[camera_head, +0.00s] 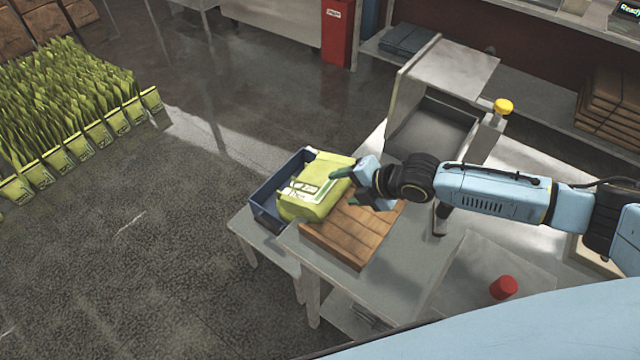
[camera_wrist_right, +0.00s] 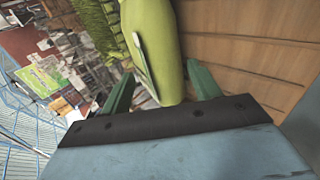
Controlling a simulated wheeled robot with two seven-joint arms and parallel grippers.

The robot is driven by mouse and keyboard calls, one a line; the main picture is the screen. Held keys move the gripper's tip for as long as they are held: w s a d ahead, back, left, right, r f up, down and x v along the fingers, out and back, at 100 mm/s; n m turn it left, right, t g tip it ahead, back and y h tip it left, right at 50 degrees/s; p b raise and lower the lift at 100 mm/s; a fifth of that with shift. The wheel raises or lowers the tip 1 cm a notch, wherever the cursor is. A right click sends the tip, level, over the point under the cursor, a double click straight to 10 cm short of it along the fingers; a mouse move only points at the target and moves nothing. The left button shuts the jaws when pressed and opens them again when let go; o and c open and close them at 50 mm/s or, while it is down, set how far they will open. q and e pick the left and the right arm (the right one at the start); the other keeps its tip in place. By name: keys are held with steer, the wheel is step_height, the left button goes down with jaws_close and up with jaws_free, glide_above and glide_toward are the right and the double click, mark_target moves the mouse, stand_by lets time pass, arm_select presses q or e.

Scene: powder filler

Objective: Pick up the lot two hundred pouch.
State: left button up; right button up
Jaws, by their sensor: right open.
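A plump yellow-green pouch (camera_head: 312,203) with a white and green label lies partly over a blue bin (camera_head: 262,212) and against a slatted wooden board (camera_head: 345,238). I cannot read a lot number on it. My right gripper (camera_head: 350,188) is open at the pouch's right end. In the right wrist view, the pouch (camera_wrist_right: 160,45) reaches in between the two green fingers (camera_wrist_right: 160,85), with its label edge on the left. I cannot tell whether either finger touches it. My left gripper is not in view.
A grey metal machine with an open hopper (camera_head: 435,125) and a yellow knob (camera_head: 503,106) stands behind my right arm. A red button (camera_head: 503,288) is at the table's front. Rows of green pouches (camera_head: 70,100) stand at the left. The floor between is clear.

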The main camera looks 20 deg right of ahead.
mark_target(337, 189)
steer(key=shift+x, duration=1.95)
steer(key=c, duration=0.8)
steer(key=shift+r, duration=0.1)
